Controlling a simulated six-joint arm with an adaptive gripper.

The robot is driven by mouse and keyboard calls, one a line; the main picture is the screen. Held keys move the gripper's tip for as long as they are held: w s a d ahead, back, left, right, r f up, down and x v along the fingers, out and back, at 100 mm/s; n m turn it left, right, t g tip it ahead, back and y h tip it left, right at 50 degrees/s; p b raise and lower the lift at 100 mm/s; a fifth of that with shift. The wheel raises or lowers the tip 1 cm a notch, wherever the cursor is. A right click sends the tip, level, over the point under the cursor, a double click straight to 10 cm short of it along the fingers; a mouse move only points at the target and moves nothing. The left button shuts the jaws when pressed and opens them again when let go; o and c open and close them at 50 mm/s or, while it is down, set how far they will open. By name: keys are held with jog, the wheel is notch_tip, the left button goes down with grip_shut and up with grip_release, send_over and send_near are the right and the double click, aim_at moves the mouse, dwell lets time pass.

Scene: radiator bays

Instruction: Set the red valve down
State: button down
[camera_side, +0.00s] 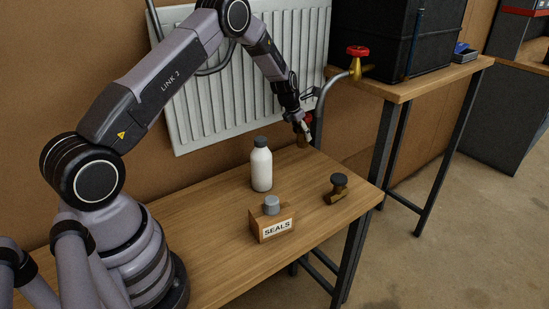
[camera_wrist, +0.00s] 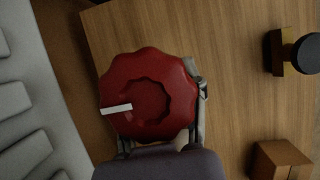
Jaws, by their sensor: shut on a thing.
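The red valve has a scalloped red handwheel with a white mark, filling the middle of the wrist view (camera_wrist: 148,92). In the side view it is small and partly hidden by the fingers, with a dark brass body (camera_side: 301,141) showing below. My gripper (camera_side: 304,127) is shut on the red valve at the far edge of the wooden table (camera_side: 205,238), in front of the radiator. One fingertip shows at the wheel's right side in the wrist view. The valve's underside is hidden, so I cannot tell whether it touches the table.
A white bottle (camera_side: 261,169) stands left of my gripper. A SEALS block (camera_side: 272,224) with a grey cap sits in front. The radiator (camera_side: 190,115) is behind. A red-handled tap (camera_side: 357,52) is on a pipe at right.

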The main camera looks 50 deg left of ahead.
notch_tip(320, 180, down, 8)
jog(key=shift+f, duration=0.2)
dwell(0.3)
jog(key=c, duration=0.6)
grip_release()
jog(key=shift+f, duration=0.15)
